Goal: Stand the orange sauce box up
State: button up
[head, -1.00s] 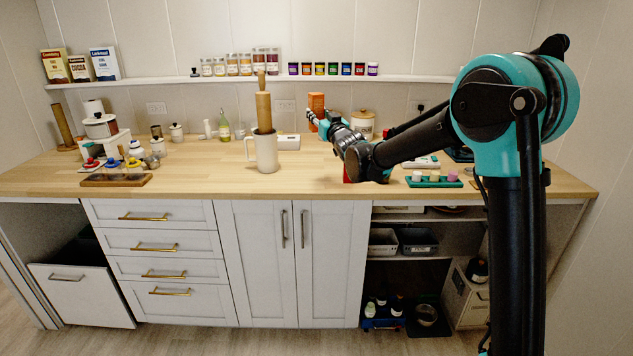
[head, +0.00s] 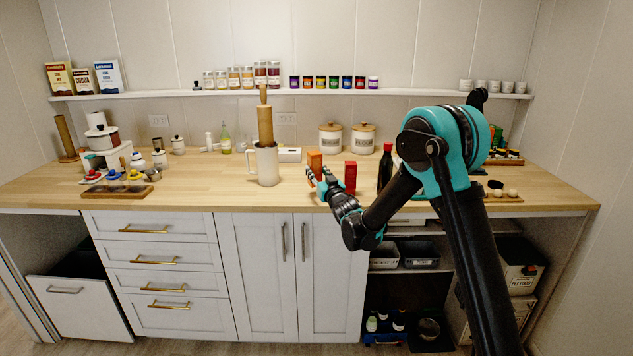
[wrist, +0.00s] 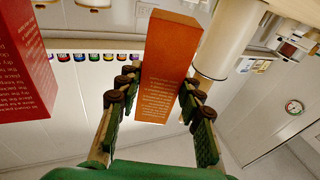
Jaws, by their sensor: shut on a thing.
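The orange sauce box (head: 315,160) is above the front middle of the counter in the head view, right of the mug, and looks roughly upright. My gripper (head: 318,176) is shut on it from the near side and hides its lower part, so I cannot tell whether it touches the counter. In the wrist view the orange box (wrist: 168,62) is between the two green fingers of my gripper (wrist: 157,88), with a printed side facing the camera.
A red box (head: 350,177) stands close on the right, and a dark bottle (head: 385,172) is beyond it. A white mug (head: 267,166) holding a rolling pin (head: 265,122) stands on the left. The counter (head: 215,185) left of the mug has free room.

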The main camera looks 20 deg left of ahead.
jog(key=shift+f, duration=1.8)
jog(key=o, duration=1.3)
jog(key=shift+f, duration=0.1)
jog(key=shift+c, duration=0.2)
